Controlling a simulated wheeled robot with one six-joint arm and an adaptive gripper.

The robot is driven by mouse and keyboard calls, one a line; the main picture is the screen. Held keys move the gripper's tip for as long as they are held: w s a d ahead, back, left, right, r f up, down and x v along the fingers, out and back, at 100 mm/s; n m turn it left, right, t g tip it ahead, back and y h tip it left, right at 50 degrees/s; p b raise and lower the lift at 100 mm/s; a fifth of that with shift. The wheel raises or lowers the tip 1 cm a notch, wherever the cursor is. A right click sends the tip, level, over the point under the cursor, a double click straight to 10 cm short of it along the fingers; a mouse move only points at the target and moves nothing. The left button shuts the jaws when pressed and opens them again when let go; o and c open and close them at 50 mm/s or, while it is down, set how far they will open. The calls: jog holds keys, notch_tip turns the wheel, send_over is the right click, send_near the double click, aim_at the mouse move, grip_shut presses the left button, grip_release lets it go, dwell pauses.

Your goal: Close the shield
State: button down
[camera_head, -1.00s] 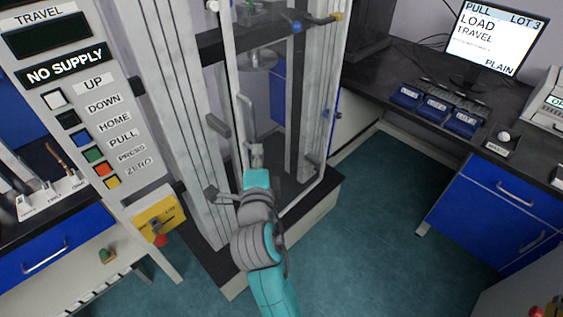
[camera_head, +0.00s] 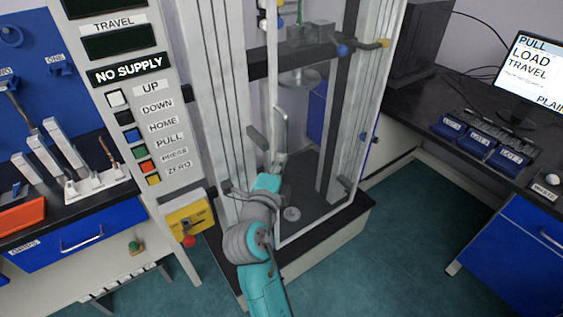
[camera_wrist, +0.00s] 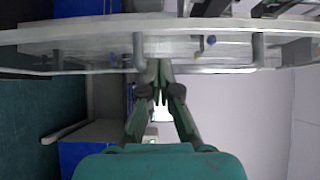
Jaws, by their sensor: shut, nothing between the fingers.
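The shield is a clear panel in a pale frame (camera_head: 316,228) on the front of the tall test machine. A slim upright grey bar (camera_head: 281,125) shows near its left side. My gripper (camera_head: 278,160) is shut and empty, close to the lower end of this bar. In the wrist view the pale shield frame (camera_wrist: 80,36) runs across the top. My closed fingers (camera_wrist: 161,82) point at its edge, with grey brackets (camera_wrist: 139,50) nearby. I cannot tell whether the fingertips touch it, or how far the shield stands from closed.
A control panel (camera_head: 122,75) with several buttons and a yellow switch box (camera_head: 188,222) stand close on the left. The machine's dark base (camera_head: 345,217) is below my arm. A bench with blue bins (camera_head: 478,145) and a monitor is at right. The green floor between is clear.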

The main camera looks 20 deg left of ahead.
jog(key=shift+w+a+r, duration=0.25)
jog(key=shift+a+r, duration=0.1)
jog(key=shift+a, duration=0.3)
jog(key=s+d, duration=0.3)
jog(key=s, duration=0.9)
jog(key=shift+s+f, duration=0.2)
jog(key=shift+f, duration=0.15)
jog(key=s+d+f+n+g, duration=0.1)
jog(key=s+d+f+n, duration=0.25)
jog(key=d+f, duration=0.35)
jog(key=s+d+f+n+g+y, duration=0.1)
jog(key=s+d+f+n, duration=0.1)
jog(key=d+f+n, duration=0.35)
jog(key=s+d+f+n+g, duration=0.1)
jog(key=s+d+f+n, duration=0.1)
jog(key=d+f, duration=0.65)
jog(key=s+d+n, duration=0.3)
jog(key=s+d, duration=0.7)
jog(key=s, duration=0.2)
jog(key=s+d+r+n+h, duration=0.1)
jog(key=s+d+r+h, duration=0.1)
jog(key=s, duration=0.4)
jog(key=s+d+r+n+h, duration=0.1)
jog(key=s+d+r, duration=0.2)
jog(key=s+d, duration=0.2)
jog(key=shift+s+h, duration=0.4)
jog(key=shift+s, duration=0.75)
